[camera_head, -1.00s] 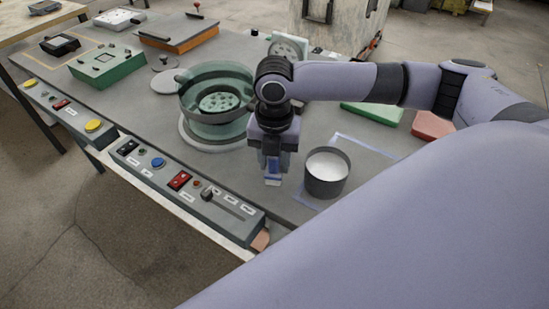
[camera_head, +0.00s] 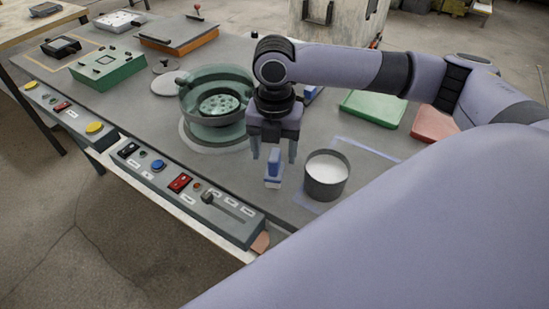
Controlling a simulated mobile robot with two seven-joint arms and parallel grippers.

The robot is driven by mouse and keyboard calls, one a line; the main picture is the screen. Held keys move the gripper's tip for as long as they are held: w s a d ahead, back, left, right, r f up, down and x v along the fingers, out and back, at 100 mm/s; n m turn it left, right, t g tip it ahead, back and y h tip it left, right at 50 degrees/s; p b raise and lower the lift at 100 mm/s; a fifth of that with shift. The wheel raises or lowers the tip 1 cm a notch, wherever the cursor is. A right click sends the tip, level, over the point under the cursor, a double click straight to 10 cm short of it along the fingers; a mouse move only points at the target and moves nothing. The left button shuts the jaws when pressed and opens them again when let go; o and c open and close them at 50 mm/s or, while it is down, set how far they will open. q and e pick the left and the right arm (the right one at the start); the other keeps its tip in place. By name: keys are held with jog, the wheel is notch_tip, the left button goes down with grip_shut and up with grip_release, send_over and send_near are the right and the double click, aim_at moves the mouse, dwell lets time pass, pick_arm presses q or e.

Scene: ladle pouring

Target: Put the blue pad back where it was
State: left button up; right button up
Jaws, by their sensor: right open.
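A flat blue piece, apparently the blue pad (camera_head: 313,92), shows at the back, mostly hidden behind my right arm, in line with the green pad (camera_head: 372,107) and the red pad (camera_head: 433,123). My right gripper (camera_head: 273,157) points down over the front of the bench, left of a dark pot (camera_head: 326,175) with white contents. Its two fingers are apart. A small upright blue piece (camera_head: 273,166) with a paler lower end shows between the fingers; I cannot tell what it belongs to or whether it stands on the bench. My left gripper is out of view.
A green glassy bowl (camera_head: 213,108) on a round base stands left of my right gripper. A control panel with a slider (camera_head: 220,203) runs along the bench's front edge. Green and orange boxes stand at the back left.

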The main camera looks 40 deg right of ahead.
notch_tip(320, 180, up, 8)
jog(key=shift+r, duration=0.1)
dwell(0.7)
